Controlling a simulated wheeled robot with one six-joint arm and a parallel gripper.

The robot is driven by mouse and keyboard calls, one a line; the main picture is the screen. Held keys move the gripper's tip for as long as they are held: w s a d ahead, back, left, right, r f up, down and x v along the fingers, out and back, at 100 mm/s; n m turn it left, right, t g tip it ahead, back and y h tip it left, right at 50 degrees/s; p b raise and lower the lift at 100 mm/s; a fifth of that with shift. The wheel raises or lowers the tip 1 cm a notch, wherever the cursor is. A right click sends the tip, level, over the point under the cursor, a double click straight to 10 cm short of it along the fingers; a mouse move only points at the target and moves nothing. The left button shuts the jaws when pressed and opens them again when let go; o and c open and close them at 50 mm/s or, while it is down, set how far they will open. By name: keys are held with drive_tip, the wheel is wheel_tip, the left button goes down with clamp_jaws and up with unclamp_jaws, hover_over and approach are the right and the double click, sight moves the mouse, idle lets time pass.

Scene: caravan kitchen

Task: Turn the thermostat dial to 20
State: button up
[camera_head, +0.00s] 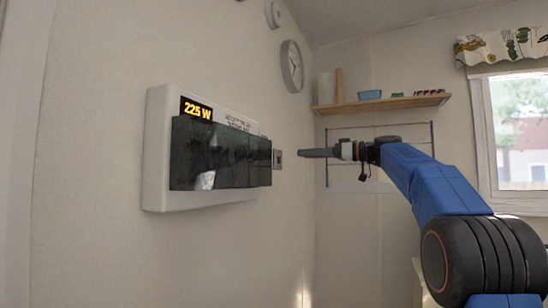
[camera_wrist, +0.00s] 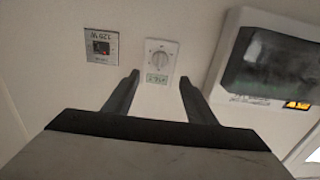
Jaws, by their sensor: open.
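The dial (camera_wrist: 158,57) is a round knob on a white wall plate in the wrist view. In the head view my gripper (camera_head: 301,153) points left at the wall, near a small plate (camera_head: 277,158). I cannot tell whether that plate carries the dial.
A white wall box (camera_head: 156,180) with a dark cover and an orange display reading 225 W juts out left of my gripper. In the wrist view another plate (camera_wrist: 101,45), reading about 125 W upside down, is left of the dial. A wooden shelf (camera_head: 385,104) hangs behind.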

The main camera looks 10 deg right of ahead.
drive_tip(key=x, duration=1.3)
drive_tip(key=shift+a, duration=0.25)
drive_tip(key=shift+w, duration=0.15)
drive_tip(key=c, duration=1)
